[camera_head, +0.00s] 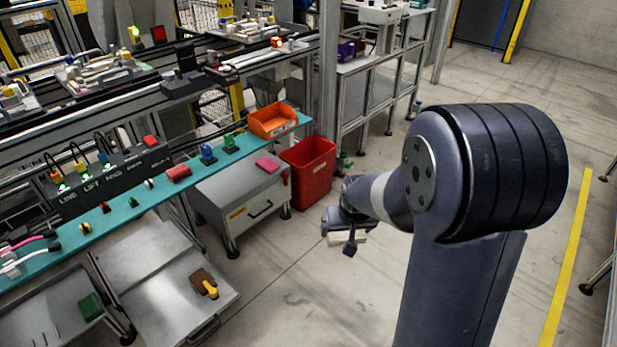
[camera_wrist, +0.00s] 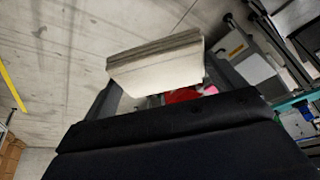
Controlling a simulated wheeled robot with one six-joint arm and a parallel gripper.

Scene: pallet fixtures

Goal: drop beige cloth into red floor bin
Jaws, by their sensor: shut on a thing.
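My gripper (camera_head: 347,243) is to the right of the red floor bin (camera_head: 309,172) and nearer to the camera, over open floor. It is shut on the beige cloth (camera_head: 338,239), a folded flat pad. In the wrist view the cloth (camera_wrist: 160,72) fills the space between the fingers, its layered edge showing. The red bin stands upright on the floor at the end of the teal shelf, its top open; its bottom inside is hidden. A piece of red (camera_wrist: 182,96) shows behind the cloth in the wrist view.
An orange bin (camera_head: 273,121) sits on the teal shelf (camera_head: 133,191) above. Floor to the right and front is clear.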

